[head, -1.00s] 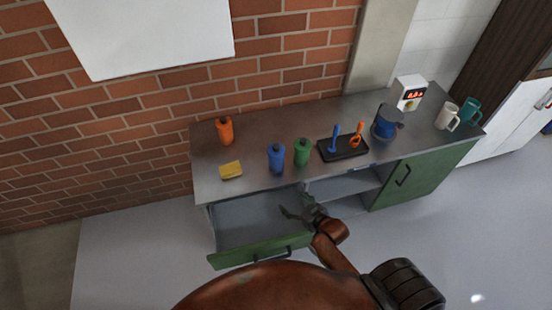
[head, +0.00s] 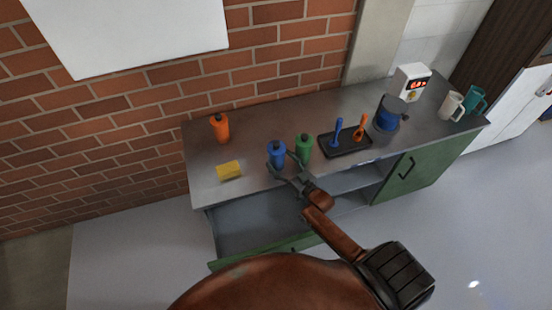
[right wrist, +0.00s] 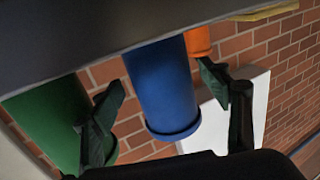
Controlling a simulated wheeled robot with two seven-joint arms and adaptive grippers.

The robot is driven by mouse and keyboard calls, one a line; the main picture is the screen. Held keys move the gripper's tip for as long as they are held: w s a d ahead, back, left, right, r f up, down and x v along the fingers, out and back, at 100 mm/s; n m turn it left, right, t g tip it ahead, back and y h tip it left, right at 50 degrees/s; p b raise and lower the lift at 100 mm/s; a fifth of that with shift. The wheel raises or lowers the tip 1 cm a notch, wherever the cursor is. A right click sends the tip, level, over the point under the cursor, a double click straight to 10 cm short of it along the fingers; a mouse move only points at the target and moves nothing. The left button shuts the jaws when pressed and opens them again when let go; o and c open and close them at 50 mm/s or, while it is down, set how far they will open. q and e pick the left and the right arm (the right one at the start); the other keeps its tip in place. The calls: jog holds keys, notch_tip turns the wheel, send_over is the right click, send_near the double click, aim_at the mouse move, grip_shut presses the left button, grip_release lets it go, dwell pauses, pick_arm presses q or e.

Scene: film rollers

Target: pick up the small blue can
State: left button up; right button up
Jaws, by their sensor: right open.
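The small blue can (head: 277,155) stands upright near the front edge of the grey counter (head: 205,180), with a dark top. In the right wrist view the blue can (right wrist: 160,85) fills the middle, between my spread fingers. My right gripper (head: 284,170) is open, with one finger on each side of the can; it also shows in the right wrist view (right wrist: 160,84). I cannot tell whether a finger touches the can. My left gripper is not in view.
A green can (head: 303,148) stands close on the right of the blue one. An orange can (head: 220,128) and a yellow block (head: 229,170) are left. A black tray (head: 345,149) with tools is right. An open drawer (head: 245,228) lies below.

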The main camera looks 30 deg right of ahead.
jog(key=shift+w+a, duration=0.1)
jog(key=shift+w, duration=0.5)
jog(key=shift+w+a, duration=0.1)
jog(key=shift+w, duration=0.15)
jog(key=c, duration=0.8)
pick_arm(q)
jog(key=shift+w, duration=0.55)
pick_arm(e)
jog(key=c, duration=0.9)
